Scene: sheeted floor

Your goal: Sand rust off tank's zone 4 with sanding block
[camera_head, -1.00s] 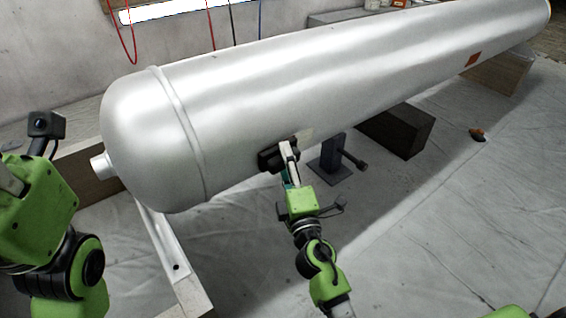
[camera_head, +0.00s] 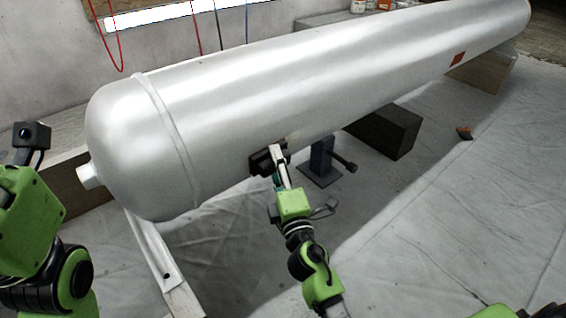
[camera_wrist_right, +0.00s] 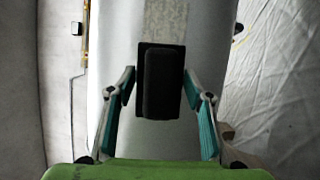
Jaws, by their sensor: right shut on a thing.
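The large silver tank (camera_head: 330,75) lies lengthwise across the head view. My right gripper (camera_head: 276,158) is shut on the black sanding block (camera_head: 262,161), which is at the tank's lower near side, toward its left end. In the right wrist view the block (camera_wrist_right: 162,85) lies between my right gripper's fingers (camera_wrist_right: 161,84), over the tank (camera_wrist_right: 110,30). A dull beige speckled patch (camera_wrist_right: 166,20) runs up from the block's top edge. A small rust-brown square (camera_head: 457,59) shows far along the tank. My left arm shows at the left edge; its fingers are out of frame.
A dark jack-like stand (camera_head: 321,160) and a dark block (camera_head: 393,135) are beneath the tank. A wooden support (camera_head: 480,75) stands under its far end. A small orange-brown item (camera_head: 464,133) lies on the sheeted floor (camera_head: 420,225), which is mostly clear at right.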

